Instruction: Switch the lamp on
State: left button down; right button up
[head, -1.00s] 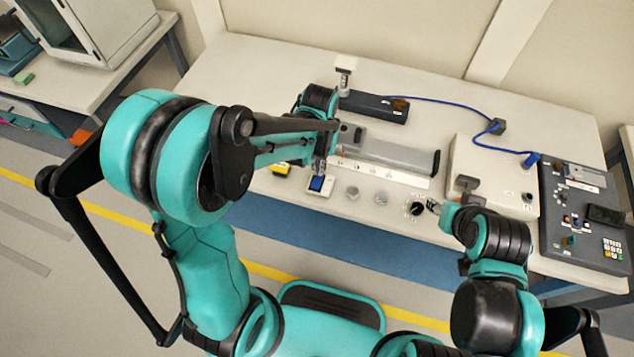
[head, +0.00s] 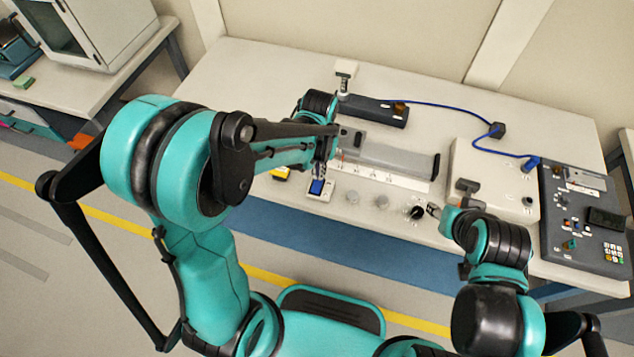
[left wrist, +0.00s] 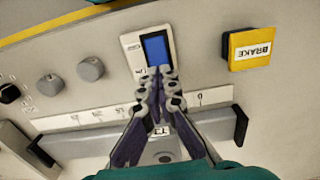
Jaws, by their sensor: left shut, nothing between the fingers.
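A blue rocker in a white plate (head: 317,188) sits at the front edge of the bench; its small label is too blurred to read. It also shows in the left wrist view (left wrist: 156,49). My left gripper (head: 321,178) is shut and empty. In the left wrist view its closed fingertips (left wrist: 158,72) are at the lower edge of the blue rocker; I cannot tell whether they touch it. No lamp can be identified for certain. My right gripper (head: 436,210) is beside a black knob (head: 416,212); its finger opening is too small to tell.
A yellow BRAKE button (left wrist: 249,49) is right of the rocker in the left wrist view. Grey knobs (left wrist: 90,69) are on the left. A grey bar (head: 390,159) lies behind the rocker. A dark control panel (head: 580,225) stands at the right.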

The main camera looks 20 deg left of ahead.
pick_arm(q)
jog(key=shift+f+b, duration=0.95)
jog(key=shift+f, duration=0.2)
dwell(0.8)
jog(key=shift+r, duration=0.1)
notch_tip(320, 180, up, 7)
jog(key=p, duration=0.5)
jog(key=shift+p, duration=0.3)
dwell(0.3)
jog(key=s+a+r+t, duration=0.4)
jog(key=s+r+t, duration=0.3)
jog(key=s+r, duration=0.3)
jog(key=shift+s+a+r, duration=0.15)
jog(key=shift+a+r, duration=0.2)
jog(key=shift+r, duration=0.4)
